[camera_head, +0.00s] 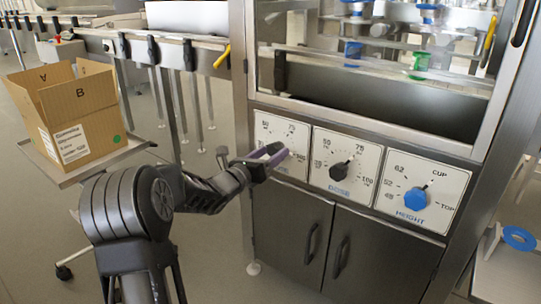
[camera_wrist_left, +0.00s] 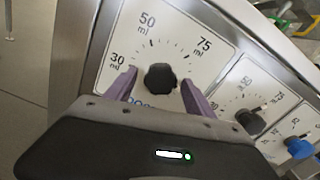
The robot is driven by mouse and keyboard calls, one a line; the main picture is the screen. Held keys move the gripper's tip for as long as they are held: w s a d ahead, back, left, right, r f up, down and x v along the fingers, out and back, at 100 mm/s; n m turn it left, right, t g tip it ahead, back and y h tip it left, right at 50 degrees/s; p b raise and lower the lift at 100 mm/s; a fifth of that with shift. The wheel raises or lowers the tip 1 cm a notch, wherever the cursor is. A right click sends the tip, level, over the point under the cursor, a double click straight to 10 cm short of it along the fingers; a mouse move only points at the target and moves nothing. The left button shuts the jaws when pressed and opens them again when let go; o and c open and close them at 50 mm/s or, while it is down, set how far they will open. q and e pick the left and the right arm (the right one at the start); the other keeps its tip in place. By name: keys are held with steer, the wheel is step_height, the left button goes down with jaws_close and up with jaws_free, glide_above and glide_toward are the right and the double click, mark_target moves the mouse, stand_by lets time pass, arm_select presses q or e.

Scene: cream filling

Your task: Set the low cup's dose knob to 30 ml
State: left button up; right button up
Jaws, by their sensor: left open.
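The left dial panel (camera_head: 262,129) is white, with marks 50 and 75 visible above my left gripper (camera_head: 281,153). In the left wrist view its black knob (camera_wrist_left: 160,78) shows below the marks 30 ml, 50 ml and 75 ml. My left gripper (camera_wrist_left: 158,82) is open, its purple fingers on either side of this knob; I cannot tell whether they touch it. Where the knob points is unclear, and its label is partly hidden. The middle panel's black DOSE knob (camera_head: 342,171) stands free, to the right. My right gripper is out of view.
A blue HEIGHT knob (camera_head: 416,199) is on the right panel. Dark cabinet doors (camera_head: 291,234) lie below the panels, and a glazed machine window (camera_head: 375,60) is above. A cardboard box (camera_head: 76,114) stands on a cart at the left.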

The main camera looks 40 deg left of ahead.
arm_select(q)
steer(key=shift+c, duration=0.4)
jaws_close()
steer(key=shift+n, duration=0.3)
